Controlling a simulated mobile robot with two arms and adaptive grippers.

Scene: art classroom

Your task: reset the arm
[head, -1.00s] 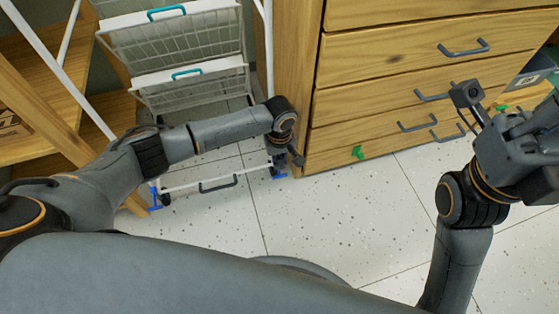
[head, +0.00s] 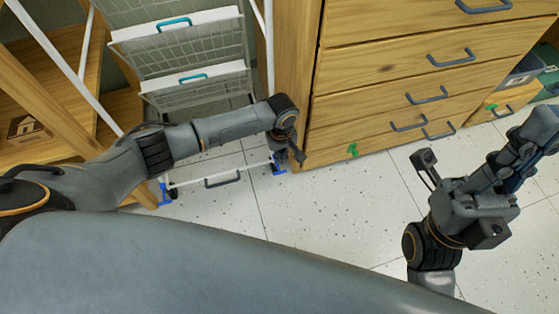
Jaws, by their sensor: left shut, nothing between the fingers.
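My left arm comes in from the left and stretches in front of the white wire-basket cart. My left gripper (head: 297,152) is small and dark at the end of this arm, pointing down beside the wooden drawer cabinet's corner. It is shut and empty; much of it is hidden behind the wrist. My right arm rises from the lower right. My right gripper (head: 520,150) is at the right edge, above the floor and pointing up and right. Whether its fingers are open cannot be made out.
The wire-basket cart (head: 198,80) stands behind my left forearm. The wooden drawer cabinet (head: 365,95) with grey handles fills the upper middle and right. A wooden shelf (head: 75,70) is at the left. The speckled floor (head: 335,215) between my arms is clear.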

